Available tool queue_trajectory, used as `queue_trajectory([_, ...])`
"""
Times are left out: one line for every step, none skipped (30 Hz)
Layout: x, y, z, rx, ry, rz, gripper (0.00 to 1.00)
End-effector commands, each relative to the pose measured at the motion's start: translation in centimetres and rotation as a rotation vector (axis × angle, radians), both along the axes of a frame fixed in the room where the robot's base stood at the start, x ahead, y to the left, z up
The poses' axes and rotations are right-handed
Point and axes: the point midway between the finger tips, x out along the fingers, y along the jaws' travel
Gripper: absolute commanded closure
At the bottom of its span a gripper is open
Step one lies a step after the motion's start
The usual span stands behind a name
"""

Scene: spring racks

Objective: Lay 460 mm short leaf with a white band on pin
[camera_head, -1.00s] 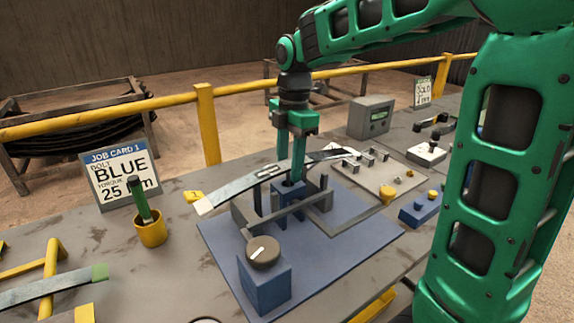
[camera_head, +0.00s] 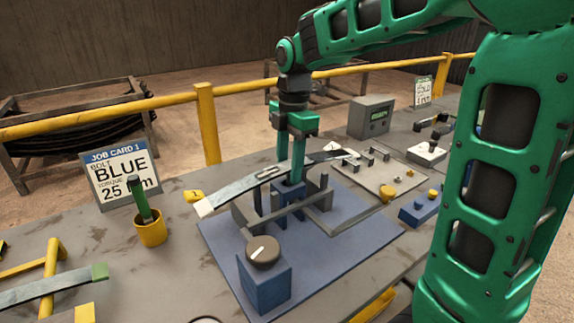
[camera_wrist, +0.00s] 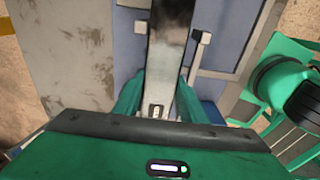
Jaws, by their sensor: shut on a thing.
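The leaf with white band (camera_head: 247,192) is a long, thin grey strip with a white end at its left, over the blue fixture. My gripper (camera_head: 297,168) is shut on the leaf near its middle, fingers pointing down. In the wrist view the leaf (camera_wrist: 170,45) runs away between my two fingers (camera_wrist: 158,100), with a small slot mark near them. The blue fixture (camera_head: 270,228) has upright posts and a central block below the leaf. The pin is hidden under the leaf and fingers. I cannot tell whether the leaf touches the block.
A knob on a blue block (camera_head: 264,275) stands at the front of the fixture. A yellow cup (camera_head: 151,229) with a green-handled item is at left, by a job card (camera_head: 120,178). Another leaf with a green band (camera_head: 60,285) lies on a yellow rack. A grey box (camera_head: 371,117) stands behind.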

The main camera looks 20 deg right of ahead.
Motion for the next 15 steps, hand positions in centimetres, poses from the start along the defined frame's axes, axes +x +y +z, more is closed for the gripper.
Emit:
queue_trajectory([0.05, 0.00, 0.01, 0.001, -0.003, 0.000, 0.89])
queue_trajectory([0.05, 0.00, -0.04, 0.001, -0.003, 0.000, 0.89])
queue_trajectory([0.06, 0.00, -0.11, 0.001, -0.003, 0.000, 0.89])
queue_trajectory([0.06, 0.00, -0.17, 0.001, -0.003, 0.000, 0.89])
queue_trajectory([0.06, 0.01, -0.22, 0.001, -0.003, 0.000, 0.89])
queue_trajectory([0.06, 0.00, -0.30, 0.001, -0.003, 0.000, 0.89])
queue_trajectory([0.06, 0.00, -0.35, 0.001, -0.003, 0.000, 0.89])
queue_trajectory([0.06, 0.00, -0.41, 0.001, -0.003, 0.000, 0.89])
queue_trajectory([0.06, 0.00, -0.48, 0.001, -0.003, 0.000, 0.89])
queue_trajectory([0.06, 0.01, -0.54, 0.001, -0.003, 0.000, 0.89])
queue_trajectory([0.06, 0.00, -0.59, 0.001, -0.003, 0.000, 0.89])
queue_trajectory([0.06, 0.00, -0.66, 0.001, -0.003, 0.000, 0.89])
queue_trajectory([0.05, 0.01, -0.72, 0.001, -0.003, 0.000, 0.89])
queue_trajectory([0.05, 0.00, -0.77, 0.001, -0.003, 0.000, 0.89])
queue_trajectory([0.05, 0.00, -0.84, 0.000, -0.002, 0.000, 0.89])
